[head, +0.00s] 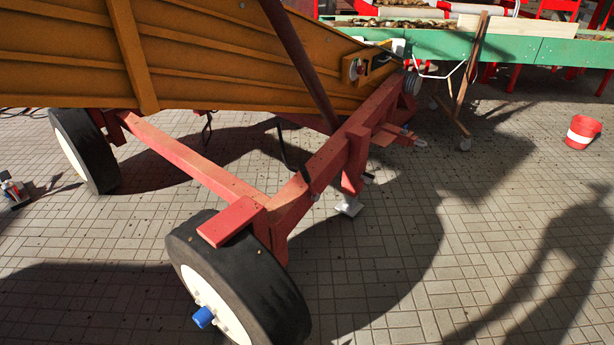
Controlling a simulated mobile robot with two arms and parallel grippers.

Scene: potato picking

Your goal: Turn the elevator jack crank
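The orange and red elevator (215,55) stands on a red wheeled frame (185,155) in front of me. A red leg (354,160) goes down from the frame's beam to a pale foot plate (349,206) on the paving, which looks like the jack. A thin dark bent rod (283,148) shows beside the beam. I cannot tell whether it is the crank. Neither of my grippers is in view.
A black tyre (240,275) with a blue hub stands close in front; another tyre (85,150) is at left. A red and white bucket (582,132) stands at right. A green conveyor (500,47) is behind. A small unclear object (12,188) lies at the left edge. Paving at right is free.

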